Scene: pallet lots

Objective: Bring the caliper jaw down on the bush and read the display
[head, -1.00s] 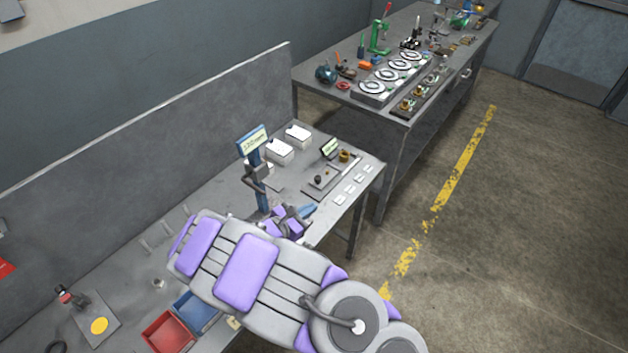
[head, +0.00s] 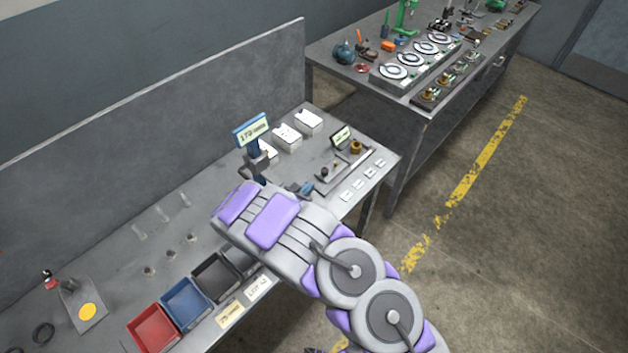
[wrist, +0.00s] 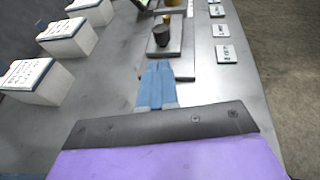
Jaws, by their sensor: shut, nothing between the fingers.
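My gripper (head: 305,189) is at the bench's near side, its blue fingers shut and empty; they also show in the wrist view (wrist: 157,84). They point at a grey fixture plate (head: 331,182), which carries a small dark knob (head: 324,171). The knob stands just beyond the fingertips in the wrist view (wrist: 162,37). A brass bush (head: 355,147) sits behind it, beside a small tilted display (head: 341,136) with a pale green screen. A blue stand (head: 251,130) holds a larger lit display; its text is too small to read surely. I cannot tell which part is the caliper jaw.
White boxes (head: 287,138) stand behind the fixture, and small white labels (head: 358,184) lie along the near edge. Red (head: 153,328), blue and black trays sit at the front left. A second bench (head: 365,117) with gauges stands behind. Open floor lies to the right.

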